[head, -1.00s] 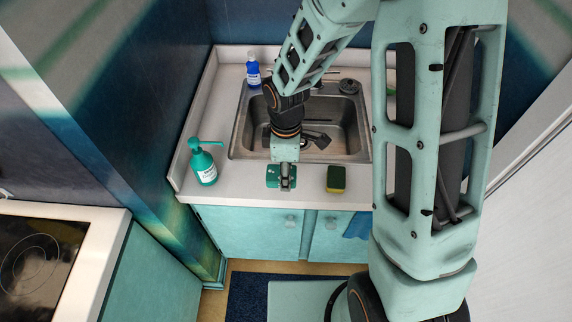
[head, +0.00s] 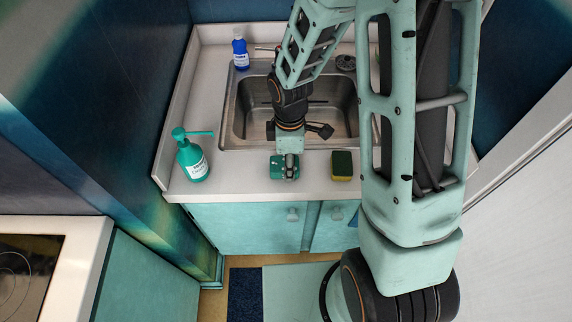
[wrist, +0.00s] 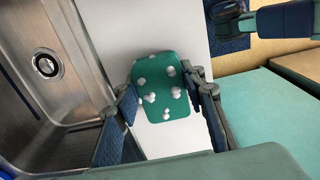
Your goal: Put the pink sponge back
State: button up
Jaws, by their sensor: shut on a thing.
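No pink sponge shows in either view. My gripper (head: 288,166) is low over the front strip of the counter, in front of the sink. It is shut on a teal block with white blobs (wrist: 161,86), which shows between the two fingers in the wrist view. In the head view the teal block (head: 276,169) is partly hidden by the gripper. I cannot tell whether it touches the counter. A green and yellow sponge (head: 342,166) lies on the counter to the right, apart from the gripper.
The steel sink (head: 238,132) is just behind the gripper. A teal soap dispenser (head: 192,160) stands on the counter at left, and a blue bottle (head: 240,52) at the back left. The counter between dispenser and gripper is clear.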

jog(key=shift+f, duration=0.2)
jog(key=o, duration=1)
jog(key=shift+r, duration=0.15)
notch_tip(320, 180, up, 12)
jog(key=shift+r+p, duration=0.1)
jog(key=shift+p, duration=0.7)
jog(key=shift+w, duration=0.1)
